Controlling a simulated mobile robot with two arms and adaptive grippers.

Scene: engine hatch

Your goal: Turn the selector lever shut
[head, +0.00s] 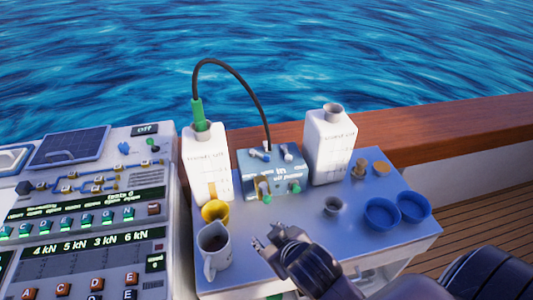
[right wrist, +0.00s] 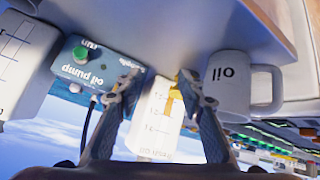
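The blue pump box (head: 262,172) stands at the back of the blue table between two white bottles. Small silver levers or fittings and green knobs show on it; I cannot tell which is the selector lever. In the right wrist view the box (right wrist: 98,62) appears upside down, with a green button and the words "oil pump". My right gripper (head: 265,238) is open and empty, in front of the box and right of the white mug. Its two fingers (right wrist: 162,88) frame a white bottle (right wrist: 150,125) behind them, apart from it. My left gripper is out of view.
The white mug (head: 218,262) with dark liquid and a yellow cup (head: 215,212) are at the left. A black hose runs from the left bottle (head: 203,165) to the box. Blue dishes (head: 382,214) and a small grey cup (head: 333,206) are at the right. The table centre is fairly clear.

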